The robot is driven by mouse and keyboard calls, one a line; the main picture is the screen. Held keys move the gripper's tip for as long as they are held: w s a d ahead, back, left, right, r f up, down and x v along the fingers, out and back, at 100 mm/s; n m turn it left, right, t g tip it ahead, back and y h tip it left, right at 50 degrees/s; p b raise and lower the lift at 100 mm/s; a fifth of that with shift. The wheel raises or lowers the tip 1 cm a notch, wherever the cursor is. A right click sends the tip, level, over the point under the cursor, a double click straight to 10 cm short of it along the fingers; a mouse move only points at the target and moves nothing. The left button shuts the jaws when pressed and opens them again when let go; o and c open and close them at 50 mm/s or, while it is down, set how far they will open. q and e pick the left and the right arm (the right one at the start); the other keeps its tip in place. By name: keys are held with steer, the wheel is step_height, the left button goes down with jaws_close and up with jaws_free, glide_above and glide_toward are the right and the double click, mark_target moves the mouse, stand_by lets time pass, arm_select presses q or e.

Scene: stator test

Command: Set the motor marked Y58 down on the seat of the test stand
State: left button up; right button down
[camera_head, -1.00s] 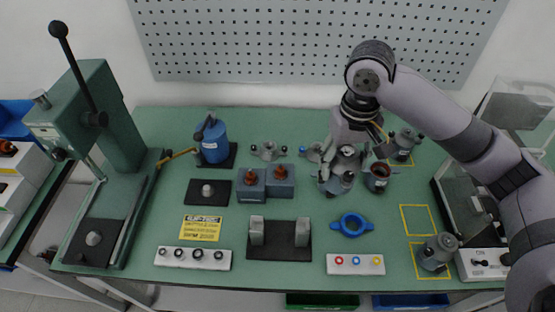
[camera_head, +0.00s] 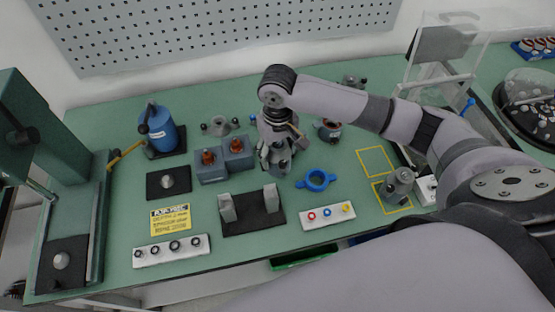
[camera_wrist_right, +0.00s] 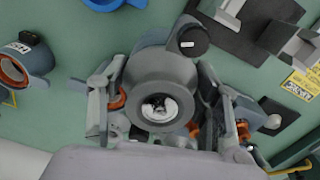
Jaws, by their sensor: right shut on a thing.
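A bench unit with a clear cover (camera_head: 440,75) stands at right, partly hidden by my arm; I cannot tell which part is the seat. My left gripper is out of view.
A motor (camera_head: 398,182) stands in a yellow square. A green press (camera_head: 70,170) stands at left. A blue canister (camera_head: 160,130) stands behind.

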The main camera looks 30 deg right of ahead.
mark_target(278, 162)
steer(key=shift+w+f, duration=0.1)
steer(key=shift+f, duration=2.35)
steer(key=c, duration=0.6)
jaws_free()
steer(key=shift+f, duration=0.2)
steer(key=shift+o, duration=0.2)
